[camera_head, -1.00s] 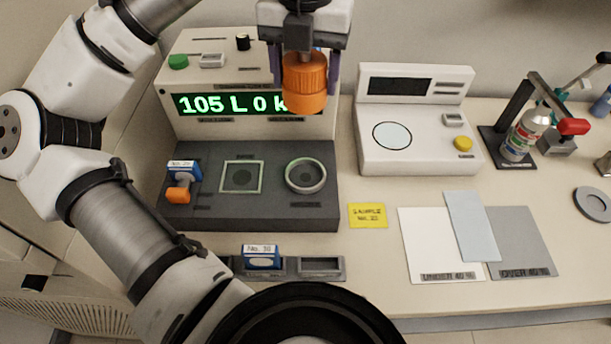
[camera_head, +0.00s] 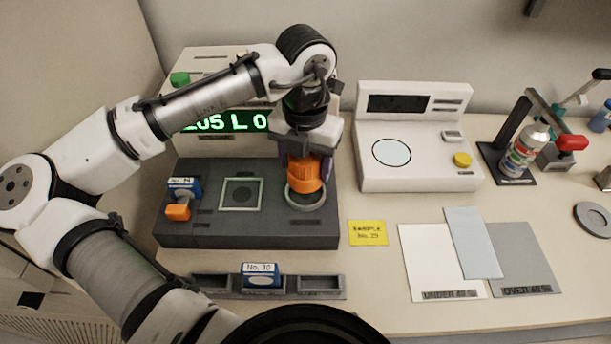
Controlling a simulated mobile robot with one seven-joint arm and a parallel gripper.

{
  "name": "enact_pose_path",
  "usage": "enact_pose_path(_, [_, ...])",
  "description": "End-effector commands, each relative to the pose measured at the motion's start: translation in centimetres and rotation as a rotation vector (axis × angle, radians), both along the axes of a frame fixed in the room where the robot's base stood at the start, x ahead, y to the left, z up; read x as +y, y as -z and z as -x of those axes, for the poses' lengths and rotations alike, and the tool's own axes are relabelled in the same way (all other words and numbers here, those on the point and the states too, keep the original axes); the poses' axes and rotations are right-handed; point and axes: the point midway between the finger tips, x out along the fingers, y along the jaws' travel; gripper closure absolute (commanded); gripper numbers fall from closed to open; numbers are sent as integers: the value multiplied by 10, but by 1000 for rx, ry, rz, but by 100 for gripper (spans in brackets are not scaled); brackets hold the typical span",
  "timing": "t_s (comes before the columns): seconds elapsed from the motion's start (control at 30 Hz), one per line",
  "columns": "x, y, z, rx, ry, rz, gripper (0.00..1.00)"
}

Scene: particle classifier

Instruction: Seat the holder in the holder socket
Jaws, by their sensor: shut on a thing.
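The orange ribbed holder (camera_head: 304,174) is upright between the fingers of my gripper (camera_head: 308,168), which is shut on it. The round ring-shaped socket (camera_head: 305,206) is on the right of the dark base of the display machine. The holder is over the back part of the ring in the picture and hides part of it. I cannot tell whether its lower edge is inside the ring or just above it.
A square framed pad (camera_head: 241,195) and a blue-white box with an orange piece (camera_head: 181,198) are to the left on the dark base. A white instrument (camera_head: 415,145) stands right. A slotted rack (camera_head: 210,285) lies in front.

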Motion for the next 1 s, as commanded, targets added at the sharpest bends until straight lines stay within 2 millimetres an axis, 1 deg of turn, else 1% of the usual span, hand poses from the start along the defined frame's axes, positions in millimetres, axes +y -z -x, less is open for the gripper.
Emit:
enact_pose_path(0.17, [0, 11, 0, -1, 0, -1, 83])
enact_pose_path(0.43, [0, 43, 0, -2, 0, -1, 83])
enact_pose_path(0.53, [0, 47, 0, -2, 1, 0, 83])
enact_pose_path(0.87, [0, 50, 0, -2, 1, 1, 83])
enact_pose_path(0.9, [0, 50, 0, -1, 1, 0, 35])
enact_pose_path(1.0, [0, 50, 0, 0, 1, -1, 22])
